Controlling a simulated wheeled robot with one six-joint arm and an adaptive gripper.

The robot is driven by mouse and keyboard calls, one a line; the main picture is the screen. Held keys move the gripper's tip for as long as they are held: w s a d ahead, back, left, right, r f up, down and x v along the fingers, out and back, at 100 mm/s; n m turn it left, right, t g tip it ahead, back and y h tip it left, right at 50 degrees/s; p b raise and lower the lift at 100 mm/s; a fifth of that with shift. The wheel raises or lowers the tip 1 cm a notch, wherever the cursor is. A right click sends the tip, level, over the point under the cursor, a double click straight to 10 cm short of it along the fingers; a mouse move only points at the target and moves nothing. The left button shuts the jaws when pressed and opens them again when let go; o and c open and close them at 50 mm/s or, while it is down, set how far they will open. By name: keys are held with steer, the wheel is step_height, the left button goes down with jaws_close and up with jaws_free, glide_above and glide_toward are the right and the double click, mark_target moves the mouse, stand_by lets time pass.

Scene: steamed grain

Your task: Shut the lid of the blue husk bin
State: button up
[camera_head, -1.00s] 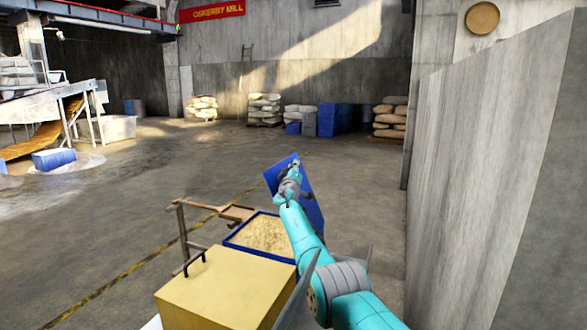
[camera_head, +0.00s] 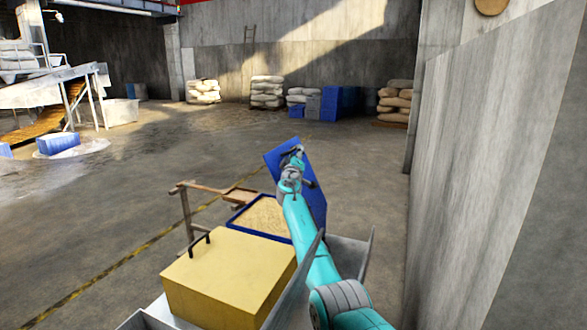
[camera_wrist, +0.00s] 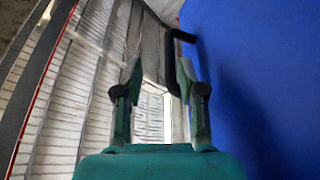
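The blue husk bin (camera_head: 233,213) stands ahead in the head view, its top uncovered and pale husk (camera_head: 262,217) inside. Its blue lid (camera_head: 316,196) stands raised and tilted at the bin's right side. My gripper (camera_head: 296,152) is at the upper part of the lid, on the side facing the bin. In the wrist view the lid (camera_wrist: 255,70) fills the right side, with a black handle (camera_wrist: 178,36) on it. My gripper (camera_wrist: 158,72) has its fingers apart. The handle shows by the right fingertip, which hides part of it; I cannot tell whether they touch.
A yellow box (camera_head: 225,280) with a black handle stands in front of the bin. A wooden stand (camera_head: 186,215) is at the bin's left. A concrete wall (camera_head: 480,190) runs along the right. Open floor (camera_head: 130,190) lies to the left.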

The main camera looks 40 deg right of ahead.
steer(key=v, duration=0.8)
steer(key=shift+a, duration=0.2)
steer(key=shift+s, duration=0.15)
stand_by(0.4)
